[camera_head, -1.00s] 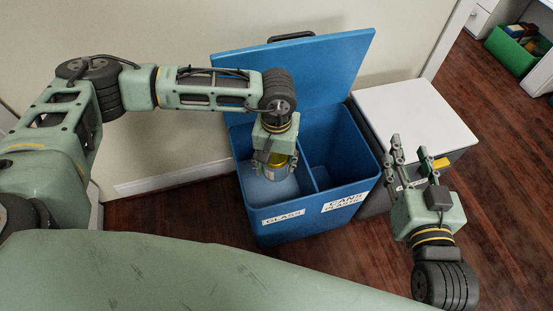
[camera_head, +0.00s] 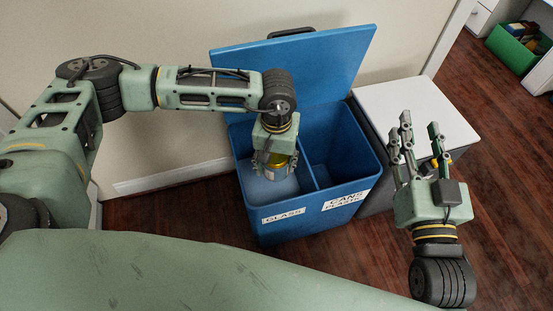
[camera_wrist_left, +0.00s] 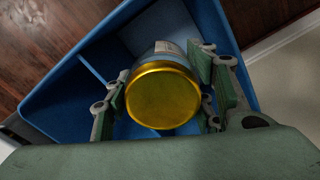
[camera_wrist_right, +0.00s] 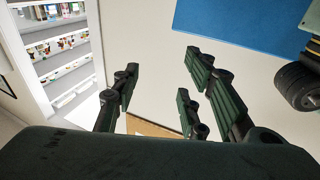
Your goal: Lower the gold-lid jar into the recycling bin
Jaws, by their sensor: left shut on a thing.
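The gold-lid jar (camera_head: 277,168) is a glass-bodied jar with a shiny gold lid. My left gripper (camera_head: 274,160) points down and is shut on it, with fingers on both sides. In the left wrist view the gold lid (camera_wrist_left: 163,95) faces the camera and hides most of the jar's body. The blue recycling bin (camera_head: 290,232) has its lid raised. The jar is over or within the mouth of its left compartment, labelled GLASS; its exact depth is unclear. My right gripper (camera_head: 417,135) is open and empty, fingers up, right of the bin.
The bin's other compartment, labelled CANS PLASTIC, lies right of a divider (camera_head: 308,165). A white-topped grey cabinet or bin (camera_head: 420,108) stands beside it. A green crate (camera_head: 515,50) sits at the far right. Wooden floor in front is clear.

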